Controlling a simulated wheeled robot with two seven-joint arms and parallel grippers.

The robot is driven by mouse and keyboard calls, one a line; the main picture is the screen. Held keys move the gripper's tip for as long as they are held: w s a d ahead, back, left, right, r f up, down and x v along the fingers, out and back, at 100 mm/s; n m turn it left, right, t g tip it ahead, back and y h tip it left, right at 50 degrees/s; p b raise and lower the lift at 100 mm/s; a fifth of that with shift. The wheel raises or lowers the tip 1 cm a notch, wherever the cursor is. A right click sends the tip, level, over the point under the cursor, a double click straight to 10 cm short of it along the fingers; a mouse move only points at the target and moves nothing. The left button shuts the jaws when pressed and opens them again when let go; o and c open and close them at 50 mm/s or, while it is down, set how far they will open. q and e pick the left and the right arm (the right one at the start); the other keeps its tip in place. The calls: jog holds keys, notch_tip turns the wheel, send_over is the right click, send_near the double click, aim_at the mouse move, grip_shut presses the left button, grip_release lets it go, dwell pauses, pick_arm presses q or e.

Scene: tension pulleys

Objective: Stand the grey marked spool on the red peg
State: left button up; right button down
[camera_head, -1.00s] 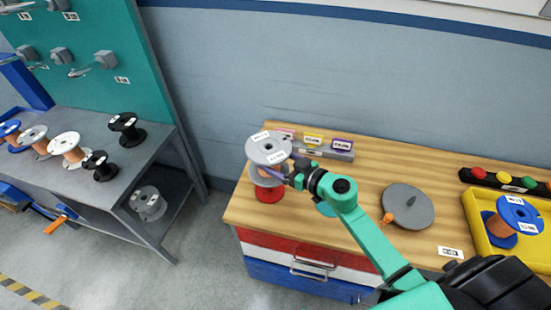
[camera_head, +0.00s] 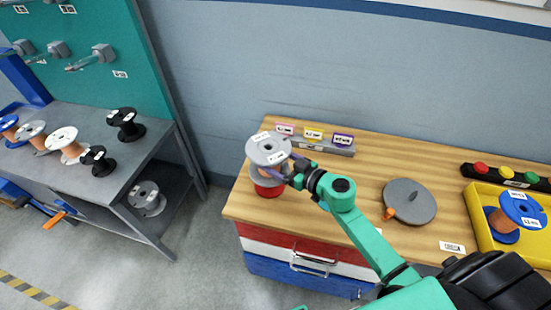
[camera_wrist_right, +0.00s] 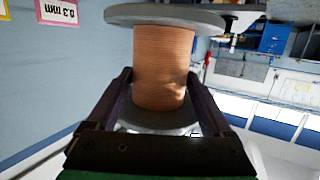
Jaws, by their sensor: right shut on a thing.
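The grey marked spool (camera_head: 268,150), with white labels on its top flange and copper-coloured winding, is upright at the left end of the wooden worktop. My right gripper (camera_head: 296,172) is shut on it from the right. In the right wrist view, the winding (camera_wrist_right: 163,68) sits between the two fingers (camera_wrist_right: 163,100), with a grey flange above and below. A red base (camera_head: 268,190) shows directly under the spool. The red peg's shaft is hidden, and I cannot tell whether the lower flange touches the base. My left gripper is not in view.
A block with pink, yellow and purple labels (camera_head: 318,142) stands just behind the spool. A grey disc with an orange knob (camera_head: 412,200) and a yellow tray (camera_head: 482,232) holding a blue spool (camera_head: 520,210) are to the right. Several spools stand on the left bench (camera_head: 85,185).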

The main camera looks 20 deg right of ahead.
aim_at(278, 168)
dwell(0.6)
jog(key=shift+p, duration=0.4)
jog(key=shift+f, duration=0.2)
jog(key=shift+f+b, duration=0.85)
jog(key=shift+f, duration=0.55)
jog(key=shift+r, duration=0.1)
jog(key=shift+p, duration=0.35)
